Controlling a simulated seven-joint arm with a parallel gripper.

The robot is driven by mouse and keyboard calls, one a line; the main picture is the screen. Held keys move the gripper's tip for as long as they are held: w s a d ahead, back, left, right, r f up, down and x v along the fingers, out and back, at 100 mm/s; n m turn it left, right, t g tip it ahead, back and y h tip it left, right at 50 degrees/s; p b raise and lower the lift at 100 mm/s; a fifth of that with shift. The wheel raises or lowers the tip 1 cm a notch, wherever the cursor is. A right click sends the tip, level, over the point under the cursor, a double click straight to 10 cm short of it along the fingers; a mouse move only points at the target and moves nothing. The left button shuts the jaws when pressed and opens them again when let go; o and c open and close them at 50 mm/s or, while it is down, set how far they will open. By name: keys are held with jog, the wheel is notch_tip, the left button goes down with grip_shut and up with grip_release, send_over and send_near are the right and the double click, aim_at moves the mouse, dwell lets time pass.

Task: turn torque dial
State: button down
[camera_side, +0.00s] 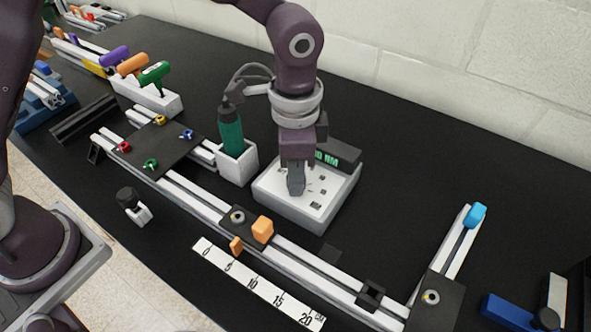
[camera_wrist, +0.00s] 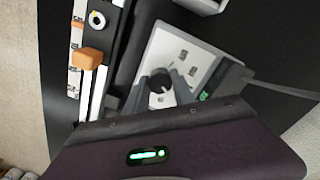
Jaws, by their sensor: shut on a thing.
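The torque dial is a dark round knob (camera_wrist: 159,83) on a white control box (camera_wrist: 158,50), seen in the wrist view. My gripper (camera_wrist: 163,86) is down over the box with its fingers on both sides of the dial, shut on it. In the side view my gripper (camera_side: 296,188) reaches straight down onto the top of the white box (camera_side: 270,203) and hides the dial. A dark display (camera_side: 335,157) at the back of the box shows green characters ending in "NM"; my gripper hides part of it.
A green screwdriver (camera_side: 231,130) stands in a white holder (camera_side: 237,163) just left of the box. The extrusion frame (camera_side: 300,262) runs in front, with an orange block (camera_side: 262,229) on it. A ruler (camera_side: 257,284) lies before it.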

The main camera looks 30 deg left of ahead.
jog(key=shift+m, duration=0.7)
jog(key=c, duration=1.1)
grip_release()
jog(key=shift+o, duration=0.2)
